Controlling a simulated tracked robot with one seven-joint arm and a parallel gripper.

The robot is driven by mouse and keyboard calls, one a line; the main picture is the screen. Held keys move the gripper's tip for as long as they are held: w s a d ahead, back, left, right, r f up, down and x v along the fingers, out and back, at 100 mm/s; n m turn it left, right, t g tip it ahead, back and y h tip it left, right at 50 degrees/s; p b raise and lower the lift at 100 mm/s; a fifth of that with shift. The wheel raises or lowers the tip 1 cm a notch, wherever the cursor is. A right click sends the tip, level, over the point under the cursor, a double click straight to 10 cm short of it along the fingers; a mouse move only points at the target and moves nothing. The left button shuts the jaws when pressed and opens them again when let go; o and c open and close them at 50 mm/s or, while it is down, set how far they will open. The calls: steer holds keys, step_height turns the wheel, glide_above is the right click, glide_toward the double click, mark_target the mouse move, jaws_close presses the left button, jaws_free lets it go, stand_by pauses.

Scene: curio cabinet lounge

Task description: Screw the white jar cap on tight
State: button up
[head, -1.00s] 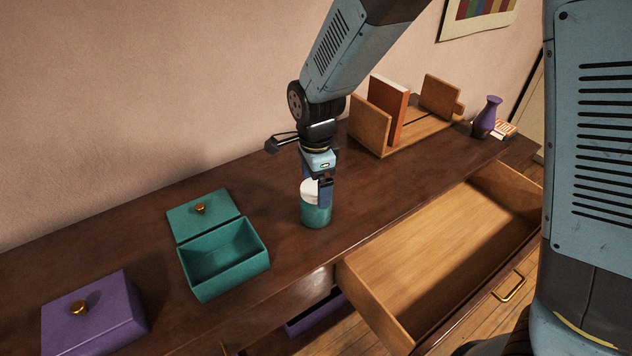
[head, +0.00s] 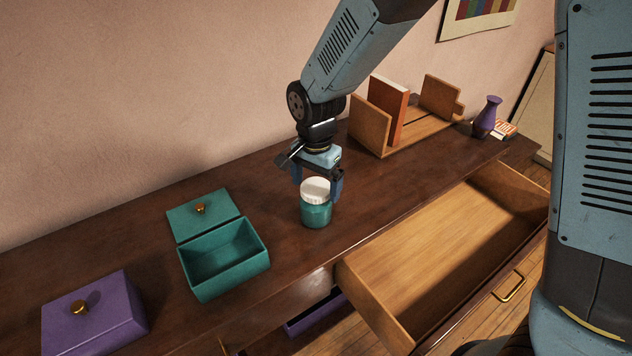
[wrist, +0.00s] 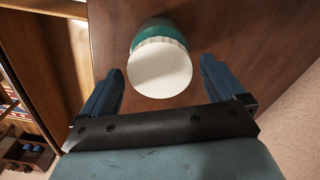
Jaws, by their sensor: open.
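The teal jar (head: 316,213) stands upright on the dark wooden cabinet top. Its white cap (head: 316,190) sits on the jar's mouth; how tightly it is on, I cannot tell. In the wrist view the round white cap (wrist: 160,70) faces the camera, with the teal jar (wrist: 160,28) behind it. My gripper (head: 318,184) is open just above the cap. In the wrist view my gripper's two fingers (wrist: 162,78) are spread on either side of the cap, with a gap on each side. The gripper holds nothing.
An open teal box (head: 230,262) with its lid (head: 203,219) behind it is left of the jar. A purple box (head: 95,318) is at far left. A bookend holder (head: 370,126) with an orange book (head: 391,110) and a purple vase (head: 486,118) are right. An open drawer (head: 450,262) juts out in front.

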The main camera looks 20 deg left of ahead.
steer(key=n, duration=0.4)
steer(key=shift+n, duration=1)
steer(key=n, duration=0.9)
steer(key=shift+n, duration=0.4)
steer(key=n, duration=0.5)
